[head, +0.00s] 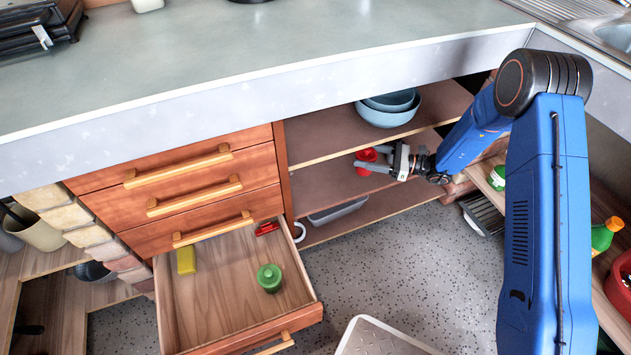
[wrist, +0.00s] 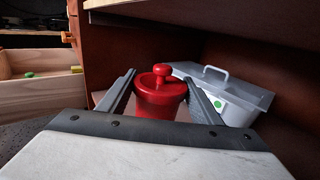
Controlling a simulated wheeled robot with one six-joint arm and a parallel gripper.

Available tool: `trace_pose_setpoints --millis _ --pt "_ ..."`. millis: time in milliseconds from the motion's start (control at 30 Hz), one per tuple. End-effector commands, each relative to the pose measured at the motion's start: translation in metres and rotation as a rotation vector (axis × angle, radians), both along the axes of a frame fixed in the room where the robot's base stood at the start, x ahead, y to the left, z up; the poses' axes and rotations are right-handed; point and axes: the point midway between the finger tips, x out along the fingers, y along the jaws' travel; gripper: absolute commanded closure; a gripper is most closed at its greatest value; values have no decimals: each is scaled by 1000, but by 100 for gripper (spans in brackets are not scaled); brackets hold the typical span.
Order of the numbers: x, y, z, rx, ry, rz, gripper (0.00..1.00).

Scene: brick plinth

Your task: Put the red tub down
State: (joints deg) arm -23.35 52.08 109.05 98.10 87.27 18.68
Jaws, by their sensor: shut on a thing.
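The red tub (head: 365,156) is in the open cupboard at the level of the middle shelf (head: 330,185). In the wrist view the tub (wrist: 160,98) stands upright, with a round red lid and knob. My gripper (head: 366,161) reaches in from the right and is shut on the tub, one finger on each side. It also shows in the wrist view (wrist: 160,92). The tub's underside is hidden by my gripper, so I cannot tell whether it touches the shelf.
A grey lidded box (wrist: 228,95) with a green dot is close behind and right of the tub in the wrist view. Blue bowls (head: 388,110) sit on the shelf above. An open drawer (head: 225,300) holding a green jar (head: 269,278) juts out at the left.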

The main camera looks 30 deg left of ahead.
Motion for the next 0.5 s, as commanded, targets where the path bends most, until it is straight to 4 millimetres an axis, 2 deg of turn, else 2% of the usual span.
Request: trace_pose_setpoints --millis 167,500 --pt "-19 22 1 0 0 3 67" --pt "-67 79 1 0 0 5 67"
